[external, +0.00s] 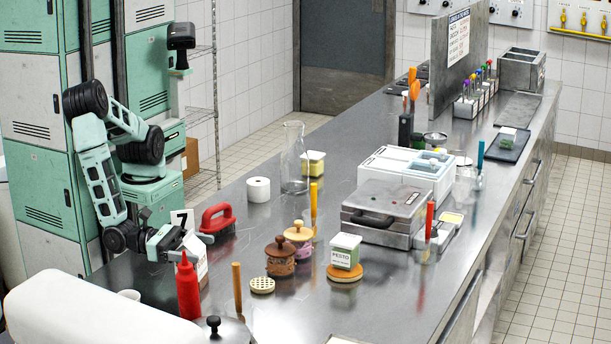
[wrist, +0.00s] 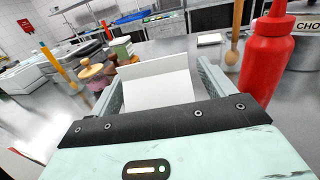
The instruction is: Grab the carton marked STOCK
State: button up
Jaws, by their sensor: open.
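A white carton with a ridged, sloping top (wrist: 158,88) stands between the two fingers of my gripper (wrist: 160,76) in the wrist view. In the external view the white carton (external: 196,262) is upright on the steel counter, partly hidden by my gripper (external: 193,247). My gripper is open, with one finger on either side of the carton; I cannot tell whether either touches it. No STOCK lettering is readable on the visible faces.
A red squeeze bottle (external: 188,290) stands close in front of the carton, just right of my gripper in the wrist view (wrist: 265,60). A PESTO box (external: 345,251) stands farther right.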

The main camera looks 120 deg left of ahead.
jog(key=shift+w, duration=0.15)
jog(key=c, duration=1.4)
jog(key=shift+c, duration=0.2)
jog(key=shift+r, duration=0.1)
